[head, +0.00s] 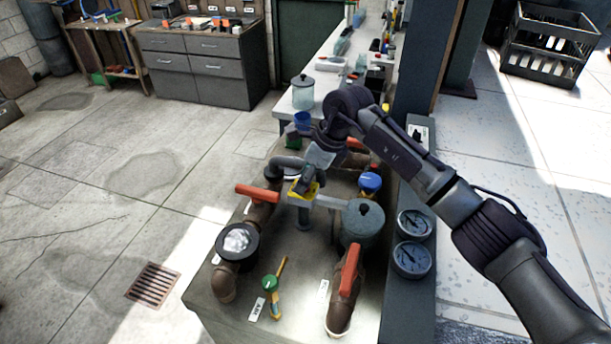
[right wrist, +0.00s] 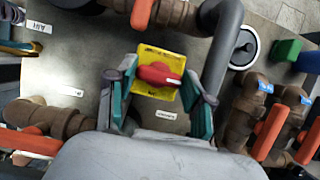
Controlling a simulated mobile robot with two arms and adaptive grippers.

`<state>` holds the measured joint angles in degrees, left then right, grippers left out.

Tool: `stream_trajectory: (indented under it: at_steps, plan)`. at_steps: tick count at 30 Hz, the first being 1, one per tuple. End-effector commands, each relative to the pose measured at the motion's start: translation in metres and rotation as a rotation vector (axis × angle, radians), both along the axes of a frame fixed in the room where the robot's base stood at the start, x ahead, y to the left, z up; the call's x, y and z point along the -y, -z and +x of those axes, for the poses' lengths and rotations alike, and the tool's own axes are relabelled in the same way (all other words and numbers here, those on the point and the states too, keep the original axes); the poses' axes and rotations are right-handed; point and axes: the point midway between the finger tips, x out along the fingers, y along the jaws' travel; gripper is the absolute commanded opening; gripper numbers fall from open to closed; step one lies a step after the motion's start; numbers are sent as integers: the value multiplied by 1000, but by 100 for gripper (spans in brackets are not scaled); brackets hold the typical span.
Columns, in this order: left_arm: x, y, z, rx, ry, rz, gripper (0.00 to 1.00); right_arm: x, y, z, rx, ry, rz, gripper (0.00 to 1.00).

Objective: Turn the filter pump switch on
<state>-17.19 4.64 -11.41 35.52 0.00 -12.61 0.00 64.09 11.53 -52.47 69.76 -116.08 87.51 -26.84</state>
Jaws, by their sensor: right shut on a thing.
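The filter pump switch is a red rotary knob (right wrist: 158,74) on a yellow plate (right wrist: 150,52) in the right wrist view. The knob lies roughly level there, its white mark to the right. The plate's print is too small to read. My right gripper (right wrist: 160,98) has its two teal-padded fingers on either side of the switch and is shut on it. In the head view the right gripper (head: 308,180) reaches down over the yellow plate (head: 301,191) and hides the knob. My left gripper is not in view.
Brown pipes with red-handled valves (head: 349,271) surround the switch. A grey canister (head: 363,222), two gauges (head: 411,258) and a round sight glass (head: 237,242) are close by. Open floor lies left, with a drain grate (head: 152,284).

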Motion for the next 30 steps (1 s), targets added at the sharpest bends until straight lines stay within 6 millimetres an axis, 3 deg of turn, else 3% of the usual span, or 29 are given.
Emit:
stream_trajectory:
  at_steps: [14, 30]
  plan:
    - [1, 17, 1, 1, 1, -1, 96, 1, 2, 0, 4, 146, -1, 17]
    - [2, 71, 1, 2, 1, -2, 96, -2, 4, -2, 7, 639, 0, 17]
